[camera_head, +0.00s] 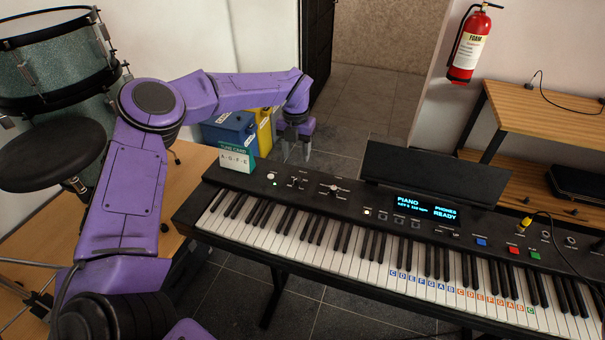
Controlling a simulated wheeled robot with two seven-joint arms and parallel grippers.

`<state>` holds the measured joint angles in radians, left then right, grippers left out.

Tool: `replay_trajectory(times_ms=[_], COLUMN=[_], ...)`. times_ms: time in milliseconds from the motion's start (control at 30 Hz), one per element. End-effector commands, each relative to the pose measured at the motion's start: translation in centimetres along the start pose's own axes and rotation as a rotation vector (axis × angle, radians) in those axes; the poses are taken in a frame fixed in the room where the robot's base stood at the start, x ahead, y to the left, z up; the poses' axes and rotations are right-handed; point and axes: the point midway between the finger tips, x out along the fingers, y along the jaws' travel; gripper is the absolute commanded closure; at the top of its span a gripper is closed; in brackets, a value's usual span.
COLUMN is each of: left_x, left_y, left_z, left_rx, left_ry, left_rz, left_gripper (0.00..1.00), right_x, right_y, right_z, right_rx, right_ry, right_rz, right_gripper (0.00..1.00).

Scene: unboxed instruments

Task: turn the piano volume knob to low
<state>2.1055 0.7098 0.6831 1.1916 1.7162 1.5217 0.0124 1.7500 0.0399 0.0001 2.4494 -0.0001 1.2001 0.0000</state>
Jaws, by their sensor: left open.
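The black electric piano (262,188) stands across the middle and right of the head view. Small controls (333,187) sit at the left of its top panel; their labels are too small to read, so I cannot tell which is the volume knob or where it points. My left gripper (296,152) is open and points down, just behind and above the left part of this panel. It appears empty and apart from the controls. My right gripper is not in view.
A tune card (236,161) stands at the piano's left end, close to my gripper. A black music rest (430,172) rises behind the lit display (424,207). Drums (60,65) and a stool (50,153) are left.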

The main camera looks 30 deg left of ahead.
Motion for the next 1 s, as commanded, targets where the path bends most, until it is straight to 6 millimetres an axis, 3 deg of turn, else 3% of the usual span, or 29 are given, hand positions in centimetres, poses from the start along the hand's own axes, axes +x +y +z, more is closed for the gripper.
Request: replay_trajectory(times_ms=[400, 533, 767, 867, 933, 1000], left_x=[8.2, 9.4, 9.6, 9.6, 9.6, 9.6], left_y=[-0.3, -0.2, -0.1, -0.1, -0.1, -0.1], left_z=[0.0, 0.0, -0.1, -0.1, -0.1, -0.1], left_rx=[0.011, 0.010, 0.008, 0.009, 0.009, 0.009], left_ry=[0.004, 0.002, 0.001, 0.002, 0.001, 0.001], left_rz=[0.007, 0.007, 0.007, 0.008, 0.008, 0.008], left_gripper=[0.50, 0.50, 0.50, 0.76, 0.99, 1.00], right_x=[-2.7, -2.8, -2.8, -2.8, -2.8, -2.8], right_y=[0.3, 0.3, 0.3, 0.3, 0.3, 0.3], right_z=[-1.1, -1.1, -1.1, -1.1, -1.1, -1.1], right_rx=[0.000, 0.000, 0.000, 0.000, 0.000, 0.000], right_ry=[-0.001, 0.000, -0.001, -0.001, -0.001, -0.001], right_rz=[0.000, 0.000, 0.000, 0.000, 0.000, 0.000], right_gripper=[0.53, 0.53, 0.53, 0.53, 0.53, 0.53])
